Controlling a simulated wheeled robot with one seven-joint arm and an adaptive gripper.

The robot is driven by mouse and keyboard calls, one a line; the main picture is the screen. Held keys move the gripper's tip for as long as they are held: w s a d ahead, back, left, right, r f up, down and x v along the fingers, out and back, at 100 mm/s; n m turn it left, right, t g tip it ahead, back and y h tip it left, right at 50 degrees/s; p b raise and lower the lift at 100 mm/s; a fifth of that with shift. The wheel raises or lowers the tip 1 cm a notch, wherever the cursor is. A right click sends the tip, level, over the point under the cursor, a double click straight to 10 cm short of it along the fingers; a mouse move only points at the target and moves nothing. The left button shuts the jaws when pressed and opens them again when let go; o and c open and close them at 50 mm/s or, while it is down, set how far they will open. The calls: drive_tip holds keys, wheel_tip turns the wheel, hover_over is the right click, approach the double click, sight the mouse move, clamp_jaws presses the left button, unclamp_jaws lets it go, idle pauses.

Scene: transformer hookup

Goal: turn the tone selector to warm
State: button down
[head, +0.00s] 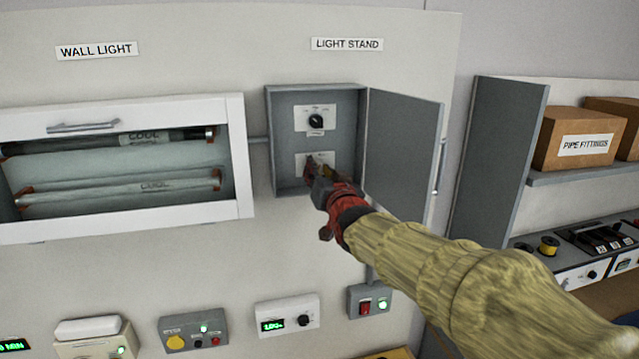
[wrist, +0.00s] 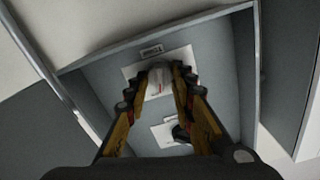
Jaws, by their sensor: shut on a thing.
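The open grey LIGHT STAND box (head: 275,150) holds two controls on white plates. The upper one is a black knob (head: 316,121); it also shows in the wrist view (wrist: 180,133). My gripper (head: 319,166) reaches into the box at the lower plate (head: 301,159). In the wrist view its two fingers (wrist: 160,78) are shut on the lower knob (wrist: 158,84), a pale piece between the fingertips. The fingers hide most of this knob in the head view. The plates' lettering is too small to read, so I cannot tell the knob's setting.
The box's grey door (head: 405,150) stands open close to the right of my arm. A white wall light case (head: 235,160) with tubes is on the left. Small control boxes (head: 287,315) sit below. Shelves with cardboard boxes (head: 575,138) are at the right.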

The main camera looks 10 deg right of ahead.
drive_tip(key=n+b, duration=0.4)
drive_tip(key=b, duration=0.1)
drive_tip(key=shift+f+n+b, duration=0.2)
drive_tip(key=shift+n+b, duration=0.1)
drive_tip(key=shift+b, duration=0.05)
drive_tip(key=shift+a+r+n+b, duration=0.1)
drive_tip(key=shift+n+b, duration=0.55)
drive_tip(key=shift+n, duration=0.45)
drive_tip(key=shift+a+r+n+b, duration=0.1)
drive_tip(key=shift+n+b, duration=0.55)
drive_tip(key=shift+n, duration=0.45)
drive_tip(key=c, duration=1.6)
unclamp_jaws()
drive_tip(key=shift+o, duration=0.3)
drive_tip(key=s, duration=1.2)
